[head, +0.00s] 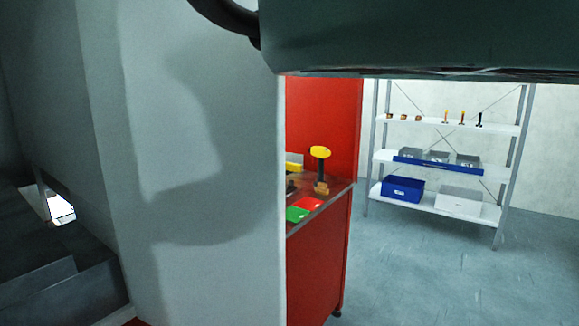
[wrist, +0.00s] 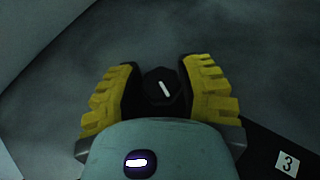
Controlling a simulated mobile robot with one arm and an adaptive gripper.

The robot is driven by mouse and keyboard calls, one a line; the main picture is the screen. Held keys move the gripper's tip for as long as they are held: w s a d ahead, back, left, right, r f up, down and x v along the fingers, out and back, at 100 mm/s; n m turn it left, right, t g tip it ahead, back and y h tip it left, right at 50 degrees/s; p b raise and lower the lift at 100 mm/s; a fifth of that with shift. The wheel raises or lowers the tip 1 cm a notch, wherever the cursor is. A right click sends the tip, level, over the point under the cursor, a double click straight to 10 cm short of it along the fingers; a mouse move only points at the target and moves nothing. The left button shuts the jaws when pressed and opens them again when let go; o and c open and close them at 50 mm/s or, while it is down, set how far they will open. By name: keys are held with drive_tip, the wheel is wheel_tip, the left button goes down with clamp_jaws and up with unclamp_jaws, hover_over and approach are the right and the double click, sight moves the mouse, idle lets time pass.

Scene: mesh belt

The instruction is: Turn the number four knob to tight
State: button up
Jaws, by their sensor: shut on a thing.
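In the wrist view, a dark knob (wrist: 155,94) with a white pointer line sits between the two yellow fingers of my gripper (wrist: 161,86). My gripper is shut on it, one finger at each side. The pointer line is tilted, its far end leaning left. A white label reading 3 (wrist: 287,164) is at the lower right, on a dark strip. The held knob's own number does not show. The head view shows neither the knobs nor my gripper.
In the head view, a pale panel (head: 200,130) fills much of the left. Behind it stands a red workstation (head: 322,255) with a yellow-headed tool (head: 320,153) and green and red cards. A shelf rack (head: 450,124) with bins stands at the right. Floor (head: 430,270) before it is clear.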

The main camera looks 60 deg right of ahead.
drive_tip(key=shift+f, duration=0.1)
drive_tip(key=o, duration=1.2)
drive_tip(key=shift+d, duration=0.1)
drive_tip(key=shift+s+d+r, duration=0.25)
drive_tip(key=shift+s+d, duration=0.1)
drive_tip(key=shift+s+d+r, duration=0.25)
drive_tip(key=shift+s+d, duration=0.05)
drive_tip(key=shift+s, duration=0.25)
drive_tip(key=v, duration=0.8)
drive_tip(key=shift+s+d+r, duration=0.15)
drive_tip(key=shift+d, duration=0.1)
drive_tip(key=shift+s+d+r, duration=0.15)
drive_tip(key=shift+s+d, duration=0.05)
drive_tip(key=shift+s, duration=0.25)
